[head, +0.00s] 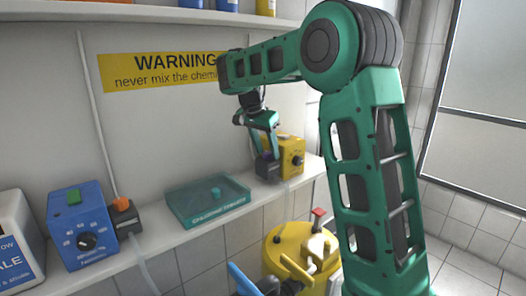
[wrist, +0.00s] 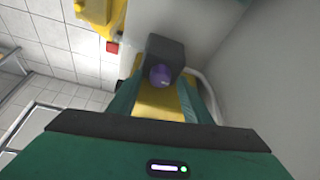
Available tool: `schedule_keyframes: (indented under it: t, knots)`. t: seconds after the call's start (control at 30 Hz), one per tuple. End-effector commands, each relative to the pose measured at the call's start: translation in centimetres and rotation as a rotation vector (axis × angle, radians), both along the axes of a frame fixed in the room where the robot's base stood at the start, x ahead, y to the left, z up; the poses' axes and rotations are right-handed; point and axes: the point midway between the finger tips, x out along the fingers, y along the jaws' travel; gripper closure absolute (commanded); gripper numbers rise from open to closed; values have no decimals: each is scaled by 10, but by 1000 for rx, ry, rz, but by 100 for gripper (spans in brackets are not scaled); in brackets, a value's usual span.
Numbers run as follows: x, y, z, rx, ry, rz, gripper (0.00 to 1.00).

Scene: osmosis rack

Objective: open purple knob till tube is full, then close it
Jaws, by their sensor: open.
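The purple knob (wrist: 161,77) sits on a dark block (wrist: 165,52) in the wrist view, between the two green fingers of my open gripper (wrist: 163,103). I cannot tell if the fingers touch it. In the head view my gripper (head: 264,148) points down at the dark block (head: 268,169) at the right end of the shelf, and the knob is hidden there. A pale tube (wrist: 208,84) curves beside the block in the wrist view. How full it is cannot be seen.
A yellow box with a dial (head: 292,158) stands right behind the block. A teal lidded container (head: 207,200) lies on the shelf to the left, then an orange knob (head: 122,204) and a blue box (head: 82,228). A yellow drum (head: 290,250) stands below the shelf.

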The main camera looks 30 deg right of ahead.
Motion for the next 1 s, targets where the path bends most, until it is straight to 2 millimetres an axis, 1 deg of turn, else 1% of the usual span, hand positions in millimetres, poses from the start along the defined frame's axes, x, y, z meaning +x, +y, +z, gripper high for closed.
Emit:
schedule_keyframes:
  t: [0.07, 0.17, 0.2, 0.23, 0.27, 0.3, 0.33, 0.47, 0.67, 1.0]
  knots:
    - [0, 0, 0, 0, 0, 0, 55]
    - [0, 0, 0, 0, 0, 0, 77]
    - [0, 0, 0, 0, 0, 0, 86]
    - [0, 0, 0, 0, 0, 0, 93]
    - [0, 0, 0, 0, 0, 0, 96]
    - [0, 0, 0, 0, 0, 0, 96]
    - [0, 7, 0, 0, 0, 1, 96]
    - [0, 1, 0, 1, 0, -8, 96]
    - [2, 0, 0, 1, 0, -70, 96]
    - [4, -1, 0, -4, -3, -317, 96]
